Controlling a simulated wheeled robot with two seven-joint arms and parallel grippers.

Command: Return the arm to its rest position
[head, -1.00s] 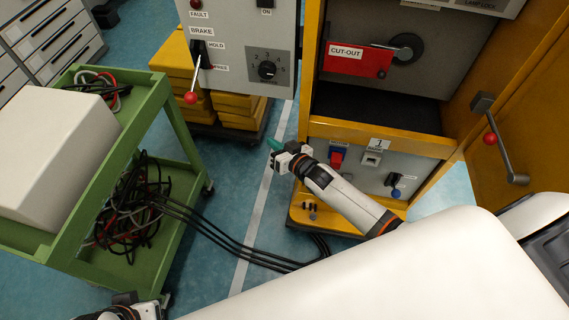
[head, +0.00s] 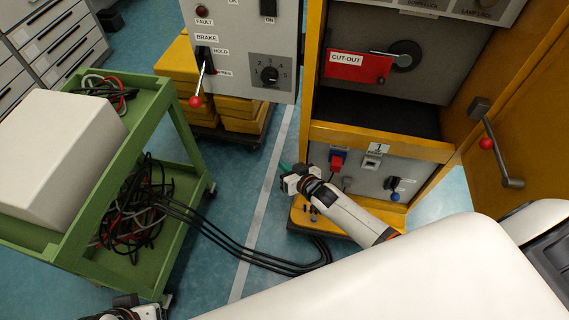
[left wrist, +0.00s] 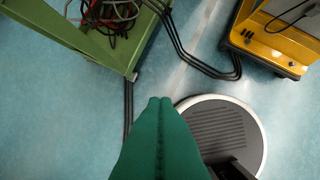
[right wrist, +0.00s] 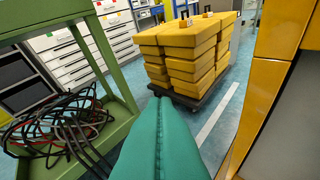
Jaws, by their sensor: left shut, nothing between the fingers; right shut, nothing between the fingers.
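My right gripper (head: 284,169) is in front of the lower part of the yellow cabinet, left of its switch panel. Its green fingers (right wrist: 160,128) are shut with nothing between them in the right wrist view. They point toward a gap between the green cart and the cabinet and touch neither. My left gripper (left wrist: 160,104) is shut and empty, pointing down over the floor in the left wrist view. In the head view only part of my left arm shows at the bottom left edge.
A green cart (head: 150,240) with tangled cables (head: 135,205) and a white box (head: 50,150) stands left. Black cables cross the floor to the yellow cabinet (head: 380,140). Its door (head: 530,120) stands open at right. Stacked yellow blocks (right wrist: 185,55) stand behind. A grey control box (head: 240,45) hangs above.

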